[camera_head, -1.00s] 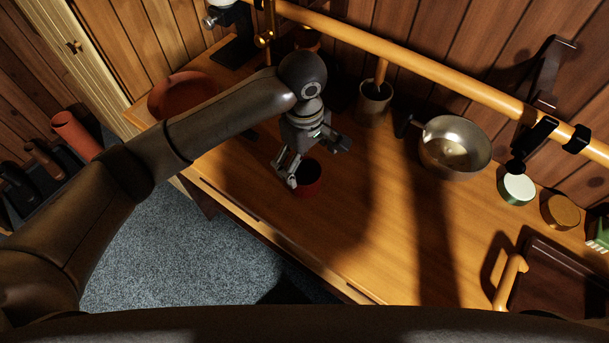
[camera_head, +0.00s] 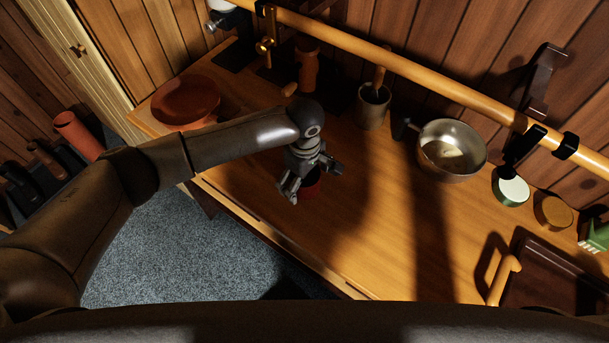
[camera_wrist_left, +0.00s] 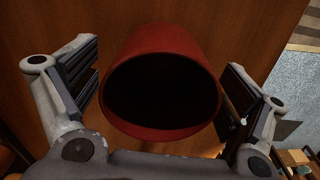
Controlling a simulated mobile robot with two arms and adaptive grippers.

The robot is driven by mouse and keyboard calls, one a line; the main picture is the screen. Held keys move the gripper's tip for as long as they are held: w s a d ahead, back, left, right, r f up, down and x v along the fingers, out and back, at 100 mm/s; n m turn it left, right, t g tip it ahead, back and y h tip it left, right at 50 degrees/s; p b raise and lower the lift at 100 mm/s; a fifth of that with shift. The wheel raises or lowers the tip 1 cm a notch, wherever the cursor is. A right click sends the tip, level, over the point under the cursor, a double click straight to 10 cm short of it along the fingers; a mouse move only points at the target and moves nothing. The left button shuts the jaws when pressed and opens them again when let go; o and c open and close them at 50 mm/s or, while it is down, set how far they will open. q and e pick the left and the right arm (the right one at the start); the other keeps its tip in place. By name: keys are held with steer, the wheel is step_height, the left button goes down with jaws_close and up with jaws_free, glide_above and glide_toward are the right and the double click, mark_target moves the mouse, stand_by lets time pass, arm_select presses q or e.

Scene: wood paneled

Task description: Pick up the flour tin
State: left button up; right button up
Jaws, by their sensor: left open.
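A red, open-topped round tin (camera_head: 312,183) stands on the wooden counter, partly hidden by my left gripper in the head view. I take it to be the flour tin, though no label shows. In the left wrist view the red tin (camera_wrist_left: 160,128) fills the middle, with a dark inside. My left gripper (camera_head: 309,182) is over the tin, its fingers open. In the wrist view one finger of the left gripper (camera_wrist_left: 160,90) is on each side of the tin, with a gap on both sides. My right gripper is not in view.
A reddish-brown bowl (camera_head: 186,102) sits at the counter's left end. A wooden rail (camera_head: 420,75) runs above. The counter's middle (camera_head: 380,235) is clear.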

arm_select(q)
steer(key=shift+f, duration=0.45)
steer(key=shift+c, duration=0.2)
steer(key=c, duration=1.1)
steer(key=shift+r, duration=0.1)
steer(key=shift+r, duration=0.5)
steer(key=shift+s+a+r+b, duration=0.1)
steer(key=shift+s+r+b, duration=0.3)
steer(key=shift+s+r, duration=1.8)
steer(key=shift+s+a+r+b, duration=0.15)
steer(key=shift+s+r+b, duration=0.25)
steer(key=shift+s+r, duration=1.75)
steer(key=shift+s+a+r+b, duration=0.1)
steer(key=shift+s+r+b, duration=0.3)
steer(key=shift+s+r, duration=1.75)
